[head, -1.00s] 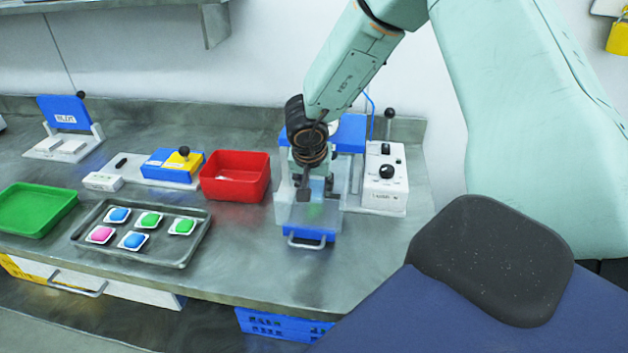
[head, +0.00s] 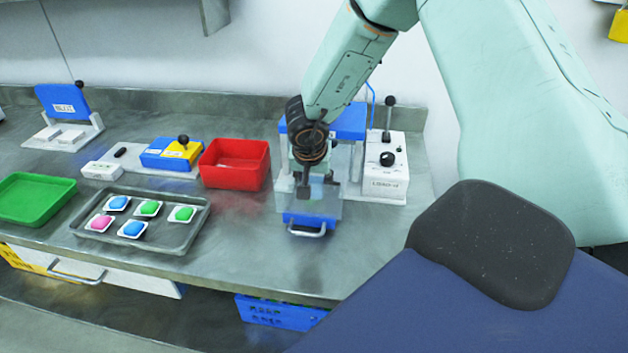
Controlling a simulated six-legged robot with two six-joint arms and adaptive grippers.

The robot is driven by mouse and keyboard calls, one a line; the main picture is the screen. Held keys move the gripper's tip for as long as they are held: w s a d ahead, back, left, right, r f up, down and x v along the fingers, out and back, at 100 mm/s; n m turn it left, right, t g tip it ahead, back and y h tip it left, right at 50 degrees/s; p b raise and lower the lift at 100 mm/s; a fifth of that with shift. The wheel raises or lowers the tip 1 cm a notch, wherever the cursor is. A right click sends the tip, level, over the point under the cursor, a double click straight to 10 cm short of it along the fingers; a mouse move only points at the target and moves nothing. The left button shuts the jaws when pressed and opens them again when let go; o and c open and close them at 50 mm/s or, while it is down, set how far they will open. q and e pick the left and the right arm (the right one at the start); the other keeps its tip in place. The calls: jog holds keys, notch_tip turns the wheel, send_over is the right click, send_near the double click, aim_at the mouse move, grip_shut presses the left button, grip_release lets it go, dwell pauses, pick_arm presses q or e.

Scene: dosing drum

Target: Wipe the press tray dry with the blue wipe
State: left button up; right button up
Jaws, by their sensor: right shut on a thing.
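The press (head: 354,124) stands right of centre, with a blue top and a clear guard. Its tray (head: 309,219) is blue with a pale handle and sits at the front, low under the guard. My right gripper (head: 304,192) points down at the guard, above the tray. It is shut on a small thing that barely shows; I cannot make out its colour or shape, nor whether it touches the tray. No blue wipe shows clearly anywhere. Water on the tray cannot be made out. My left gripper is not in view.
Left of the press stand a red bin (head: 236,164), a blue and yellow fixture (head: 172,152), a metal tray (head: 180,246) of coloured pods and a green tray (head: 35,199). A control box with a lever (head: 387,170) is close right. Bench front is clear.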

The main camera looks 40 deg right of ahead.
jog(key=shift+w+d+f, duration=0.1)
jog(key=shift+w+f, duration=0.05)
jog(key=shift+f, duration=0.15)
jog(key=shift+f, duration=0.5)
dwell(0.7)
jog(key=shift+s+f, duration=0.1)
jog(key=shift+s, duration=0.1)
dwell(1.4)
jog(key=shift+p, duration=0.3)
jog(key=shift+s+d+p, duration=0.4)
jog(key=shift+s+d, duration=0.3)
jog(key=shift+s, duration=0.15)
